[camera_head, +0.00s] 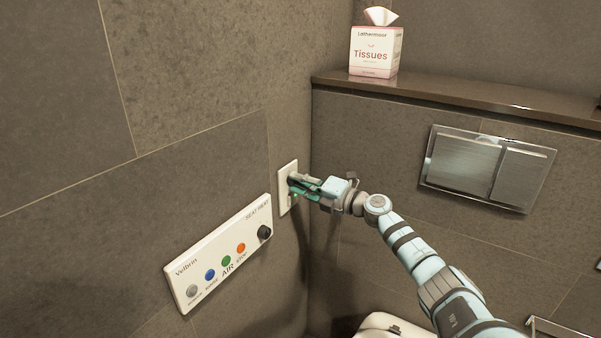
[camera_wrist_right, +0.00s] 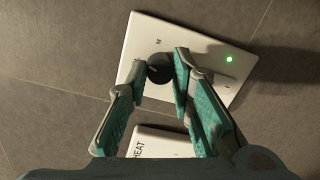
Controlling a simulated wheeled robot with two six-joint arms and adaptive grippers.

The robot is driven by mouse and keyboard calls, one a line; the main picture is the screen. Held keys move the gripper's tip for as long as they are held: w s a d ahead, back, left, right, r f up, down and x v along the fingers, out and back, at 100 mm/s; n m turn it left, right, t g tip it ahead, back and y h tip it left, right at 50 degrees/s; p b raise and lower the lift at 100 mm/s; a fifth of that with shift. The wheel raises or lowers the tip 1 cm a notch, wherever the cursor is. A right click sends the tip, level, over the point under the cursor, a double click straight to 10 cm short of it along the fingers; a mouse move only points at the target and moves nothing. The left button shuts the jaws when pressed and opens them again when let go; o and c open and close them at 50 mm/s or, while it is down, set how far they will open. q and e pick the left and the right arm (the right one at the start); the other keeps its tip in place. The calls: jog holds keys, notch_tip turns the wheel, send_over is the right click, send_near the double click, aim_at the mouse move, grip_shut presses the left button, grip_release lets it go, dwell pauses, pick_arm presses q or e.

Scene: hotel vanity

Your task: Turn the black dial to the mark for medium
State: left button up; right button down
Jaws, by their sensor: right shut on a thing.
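The black dial (camera_wrist_right: 159,66) sits on a white wall plate (camera_wrist_right: 205,45) in the right wrist view. An "M" is printed on the plate above the dial, and a green light glows near the plate's right edge. My right gripper (camera_wrist_right: 161,72) is shut on the dial, one finger on each side of it. In the head view the right gripper (camera_head: 296,184) reaches the white plate (camera_head: 283,198) on the left wall, and its fingers hide the dial. The dial's pointer is too dark to read. My left gripper is not in view.
A white Velbrin panel (camera_head: 207,256) with several coloured buttons and a black "SEAT HEAT" knob (camera_head: 264,232) lies just below the plate. A flush plate (camera_head: 486,167) is on the back wall. A tissue box (camera_head: 375,52) stands on the ledge (camera_head: 450,95).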

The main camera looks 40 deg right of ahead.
jog(key=shift+m+g+p, duration=0.4)
jog(key=shift+m+p, duration=3.8)
jog(key=shift+m, duration=0.7)
jog(key=shift+y, duration=0.3)
jog(key=c, duration=1.4)
grip_release()
jog(key=shift+d, duration=0.1)
